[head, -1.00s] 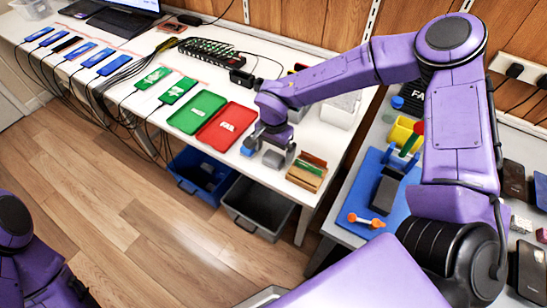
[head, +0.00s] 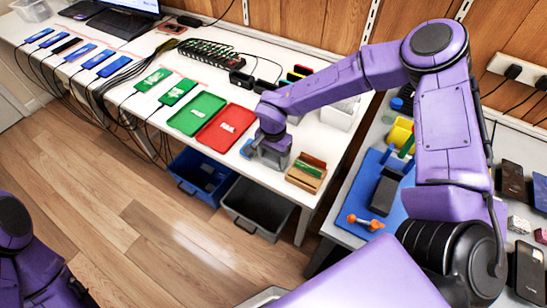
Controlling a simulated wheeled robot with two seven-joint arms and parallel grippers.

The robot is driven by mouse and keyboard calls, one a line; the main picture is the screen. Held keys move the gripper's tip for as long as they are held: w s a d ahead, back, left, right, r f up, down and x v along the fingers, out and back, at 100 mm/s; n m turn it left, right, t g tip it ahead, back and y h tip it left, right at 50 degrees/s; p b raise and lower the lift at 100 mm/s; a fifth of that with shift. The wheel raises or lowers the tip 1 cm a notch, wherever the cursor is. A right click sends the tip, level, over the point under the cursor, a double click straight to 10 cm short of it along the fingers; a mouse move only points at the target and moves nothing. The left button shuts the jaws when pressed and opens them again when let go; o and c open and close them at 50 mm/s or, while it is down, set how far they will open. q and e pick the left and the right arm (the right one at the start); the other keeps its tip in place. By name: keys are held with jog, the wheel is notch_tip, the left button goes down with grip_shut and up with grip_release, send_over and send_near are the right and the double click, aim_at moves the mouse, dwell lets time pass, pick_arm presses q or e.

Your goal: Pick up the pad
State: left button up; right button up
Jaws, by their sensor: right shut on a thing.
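My right gripper (head: 272,155) is down at the white table's front edge, between the red tray and a wooden holder. It is shut on a small grey thing, which I take to be the pad (head: 270,163). The fingers hide most of it, and I cannot tell whether it touches the table. A small blue item (head: 246,149) shows just left of the gripper. My left gripper is not in view; only part of my left arm shows at the lower left.
A red tray (head: 226,128) and a green tray (head: 197,119) lie left of the gripper. The wooden holder (head: 306,173) stands close on its right. Blue (head: 200,176) and dark grey (head: 256,209) bins are below the table's front. A blue mat (head: 362,205) lies on the right-hand bench.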

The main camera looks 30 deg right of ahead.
notch_tip(320, 180, up, 3)
jog(key=shift+f, duration=0.15)
jog(key=s+a+r+b, duration=0.1)
jog(key=s+a+r, duration=0.3)
jog(key=s+r, duration=0.5)
jog(key=s, duration=0.4)
jog(key=shift+s+r, duration=0.25)
jog(key=shift+r, duration=0.15)
jog(key=shift+o, duration=1)
jog(key=shift+s, duration=0.1)
